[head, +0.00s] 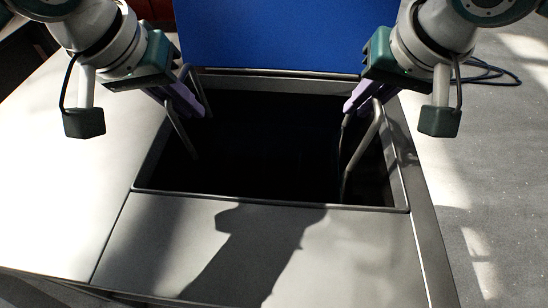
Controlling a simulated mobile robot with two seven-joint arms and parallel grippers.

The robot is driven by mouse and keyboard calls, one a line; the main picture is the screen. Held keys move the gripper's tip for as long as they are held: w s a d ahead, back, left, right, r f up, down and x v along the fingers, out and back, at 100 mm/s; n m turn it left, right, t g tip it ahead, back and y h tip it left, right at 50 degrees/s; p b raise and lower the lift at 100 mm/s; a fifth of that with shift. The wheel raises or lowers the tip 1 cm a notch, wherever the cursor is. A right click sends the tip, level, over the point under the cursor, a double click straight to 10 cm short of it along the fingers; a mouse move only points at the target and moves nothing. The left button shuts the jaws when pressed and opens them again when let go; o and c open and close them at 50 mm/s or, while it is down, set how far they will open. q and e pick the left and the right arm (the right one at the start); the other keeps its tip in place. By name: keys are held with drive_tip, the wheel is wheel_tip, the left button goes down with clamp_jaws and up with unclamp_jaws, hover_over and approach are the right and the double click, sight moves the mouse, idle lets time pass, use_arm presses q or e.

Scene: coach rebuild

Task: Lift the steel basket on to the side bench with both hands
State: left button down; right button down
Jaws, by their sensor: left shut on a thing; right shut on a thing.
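The steel basket shows mainly as two bent grey metal handles, a left one (179,132) and a right one (364,146), rising from a dark rectangular opening. Its body is lost in black shadow, so I cannot tell its depth, its contents or what it rests on. My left gripper (190,103), with purple fingers, is shut on the left handle. My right gripper (357,98) is shut on the right handle. The exact contact is partly hidden by the fingers. I cannot tell for sure which surface is the side bench.
A grey rim (270,201) frames the opening. A pale worktop (70,150) lies clear to the left, and a grey top (150,235) lies in front, with a shadow across it. A blue panel (275,35) stands behind. A dark cable (490,72) lies on the floor at right.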

use_arm(q)
drive_tip(key=shift+r, duration=0.1)
idle(0.6)
